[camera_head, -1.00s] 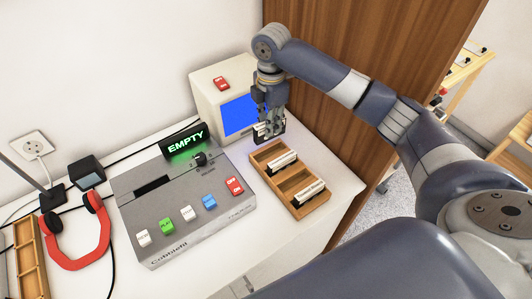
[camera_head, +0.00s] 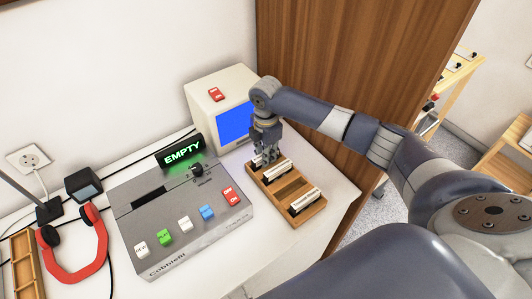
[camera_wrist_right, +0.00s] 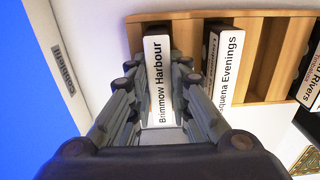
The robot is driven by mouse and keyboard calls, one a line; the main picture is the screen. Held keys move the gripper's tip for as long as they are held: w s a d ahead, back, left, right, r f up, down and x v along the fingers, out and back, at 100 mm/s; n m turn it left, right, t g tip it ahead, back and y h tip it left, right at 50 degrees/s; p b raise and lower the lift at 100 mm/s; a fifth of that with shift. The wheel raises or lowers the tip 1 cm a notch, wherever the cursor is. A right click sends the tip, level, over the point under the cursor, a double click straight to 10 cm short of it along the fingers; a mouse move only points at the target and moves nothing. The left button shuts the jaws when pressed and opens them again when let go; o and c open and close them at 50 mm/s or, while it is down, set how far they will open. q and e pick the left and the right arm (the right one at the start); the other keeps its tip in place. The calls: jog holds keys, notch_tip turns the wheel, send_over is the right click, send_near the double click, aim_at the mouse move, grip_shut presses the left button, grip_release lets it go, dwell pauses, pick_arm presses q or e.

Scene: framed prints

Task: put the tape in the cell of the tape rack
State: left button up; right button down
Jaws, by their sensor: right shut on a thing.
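My right gripper (camera_head: 264,158) is shut on a black tape with a white label reading "Brimmow Harbour"; this tape (camera_wrist_right: 158,75) is upright between the fingers in the wrist view. The gripper is at the far end of the wooden tape rack (camera_head: 257,178), whose rim also shows in the wrist view (camera_wrist_right: 262,14). The held tape is at the rack's end cell; how deep it sits is hidden. Beside it stands a tape labelled "...squena Evenings" (camera_wrist_right: 225,70). Another tape (camera_head: 305,202) is in the rack's near end, with an empty cell between. My left gripper is not in view.
A grey player (camera_head: 185,222) with coloured buttons and a lit "EMPTY" sign (camera_head: 182,152) stands left of the rack. A small monitor (camera_head: 235,122) is behind the gripper. Red headphones (camera_head: 98,250) lie left. A wooden panel (camera_head: 340,70) rises behind the arm.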

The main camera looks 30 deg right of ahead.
jog(key=shift+f, duration=0.1)
jog(key=c, duration=1.5)
grip_release()
notch_tip(320, 180, up, 12)
jog(key=shift+r+b, duration=0.2)
jog(key=shift+b, duration=0.3)
